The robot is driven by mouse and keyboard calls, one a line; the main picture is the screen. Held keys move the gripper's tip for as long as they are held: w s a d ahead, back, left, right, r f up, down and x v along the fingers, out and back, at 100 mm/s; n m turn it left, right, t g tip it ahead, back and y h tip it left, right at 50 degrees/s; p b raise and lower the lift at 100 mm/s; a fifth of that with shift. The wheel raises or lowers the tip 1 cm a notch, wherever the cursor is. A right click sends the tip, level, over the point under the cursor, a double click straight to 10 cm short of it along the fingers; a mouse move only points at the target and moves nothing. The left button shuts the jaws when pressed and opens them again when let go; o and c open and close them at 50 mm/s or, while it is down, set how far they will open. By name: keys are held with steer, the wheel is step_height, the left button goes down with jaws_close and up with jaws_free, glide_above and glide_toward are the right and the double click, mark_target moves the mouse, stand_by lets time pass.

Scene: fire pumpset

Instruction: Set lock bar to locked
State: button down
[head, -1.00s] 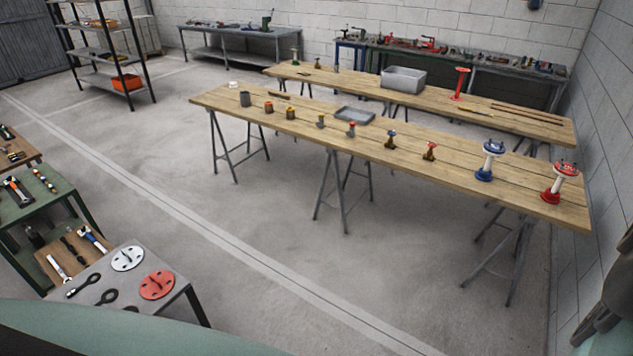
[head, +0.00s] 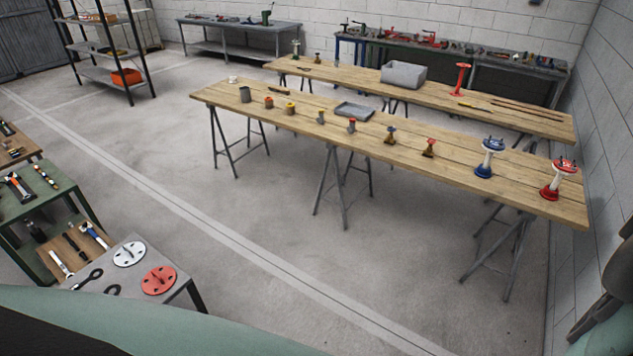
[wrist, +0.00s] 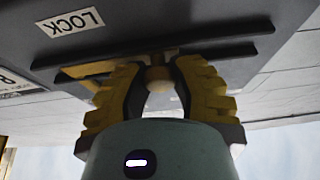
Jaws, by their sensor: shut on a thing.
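In the wrist view my gripper (wrist: 157,72) has its yellow-padded fingers closed around a small brass-coloured knob (wrist: 158,84). The knob sits at a pair of dark parallel rails on a grey panel (wrist: 190,18). A yellow strip, seemingly the lock bar (wrist: 92,69), shows between the rails to the left of the knob. A white label (wrist: 72,22) reading LOCK is on the panel, up and left of the knob. My fingers hide part of the rails and strip. The head view does not show the lock bar or my gripper.
Another label (wrist: 14,84) is partly cut off at the left of the wrist view. In the head view, a long wooden trestle table (head: 400,152) carries valves and fittings. A grey table (head: 187,278) with discs stands at lower left. Open floor lies between them.

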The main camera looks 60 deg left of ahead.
steer(key=shift+s+d, duration=0.15)
steer(key=shift+s, duration=0.15)
steer(key=c, duration=0.7)
jaws_free()
steer(key=shift+c, duration=0.2)
steer(key=v, duration=1.2)
steer(key=shift+w, duration=0.25)
